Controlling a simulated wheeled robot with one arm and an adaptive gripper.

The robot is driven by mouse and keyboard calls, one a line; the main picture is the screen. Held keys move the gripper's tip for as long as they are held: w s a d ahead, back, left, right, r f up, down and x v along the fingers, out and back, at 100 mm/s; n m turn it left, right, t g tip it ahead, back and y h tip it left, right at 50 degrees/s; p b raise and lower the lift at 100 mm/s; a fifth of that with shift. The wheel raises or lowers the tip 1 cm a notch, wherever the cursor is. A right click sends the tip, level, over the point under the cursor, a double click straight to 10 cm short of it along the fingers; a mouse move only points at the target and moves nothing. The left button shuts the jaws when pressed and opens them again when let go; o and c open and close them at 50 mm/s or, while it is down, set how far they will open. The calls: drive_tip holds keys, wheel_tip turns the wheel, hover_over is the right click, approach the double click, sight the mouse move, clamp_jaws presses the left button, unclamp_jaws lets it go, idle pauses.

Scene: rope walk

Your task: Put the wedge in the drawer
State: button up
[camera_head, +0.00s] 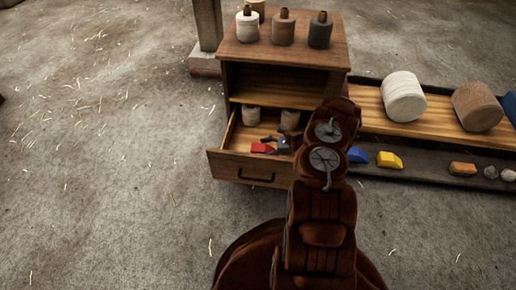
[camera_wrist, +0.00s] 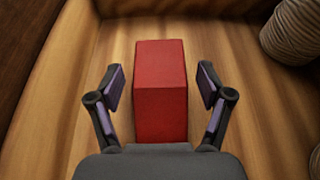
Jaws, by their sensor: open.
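A red block (camera_wrist: 160,90), which I take to be the wedge, lies on the wooden floor of the open drawer (camera_head: 236,171). It also shows in the head view (camera_head: 262,148), near the drawer's front. My gripper (camera_wrist: 160,84) is open, with one finger on each side of the block and a visible gap on both sides. In the head view my gripper (camera_head: 279,142) is low inside the drawer, and my arm hides the drawer's right part.
Two pale spools (camera_head: 251,116) stand at the drawer's back. Bottle-like spools (camera_head: 283,28) stand on the cabinet top (camera_head: 268,54). At right, a bench (camera_head: 364,118) holds large rolls; a lower dark tray holds a blue piece (camera_head: 357,155), a yellow piece (camera_head: 389,160) and others. Floor at left is clear.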

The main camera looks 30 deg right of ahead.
sight(268, 152)
drive_tip(key=p+v, duration=0.2)
drive_tip(key=v, duration=0.7)
drive_tip(key=shift+r+p, duration=0.1)
drive_tip(key=shift+p, duration=0.2)
drive_tip(key=shift+r, duration=0.1)
drive_tip(key=w+a+r+n+g+y, duration=0.1)
drive_tip(key=w+a+r+n+g, duration=0.2)
drive_tip(key=a+r, duration=0.45)
drive_tip(key=w+a+r+n+g+y, duration=0.1)
drive_tip(key=a+r+n+g, duration=0.1)
drive_tip(key=a+r+n, duration=0.4)
drive_tip(key=s+a+r+n+g+h, duration=0.1)
drive_tip(key=s+a+r+n+g, duration=0.2)
drive_tip(key=a+r, duration=0.4)
drive_tip(key=s+a+r+n+g, duration=0.2)
drive_tip(key=s+a+r, duration=0.2)
drive_tip(key=a+r, duration=0.35)
drive_tip(key=s+a+r+n+g+h, duration=0.2)
drive_tip(key=s+a+r+n, duration=0.1)
drive_tip(key=s, duration=0.4)
drive_tip(key=s+a+r+n+g+h, duration=0.1)
drive_tip(key=s+a+r+n+h, duration=0.2)
drive_tip(key=s, duration=0.3)
drive_tip(key=s+d+r+n+h, duration=0.1)
drive_tip(key=s+d+n+h, duration=0.1)
drive_tip(key=s, duration=0.6)
drive_tip(key=s+d+r+n+h, duration=0.2)
drive_tip(key=s+n+h, duration=0.2)
drive_tip(key=s, duration=0.4)
drive_tip(key=shift+s+t, duration=0.4)
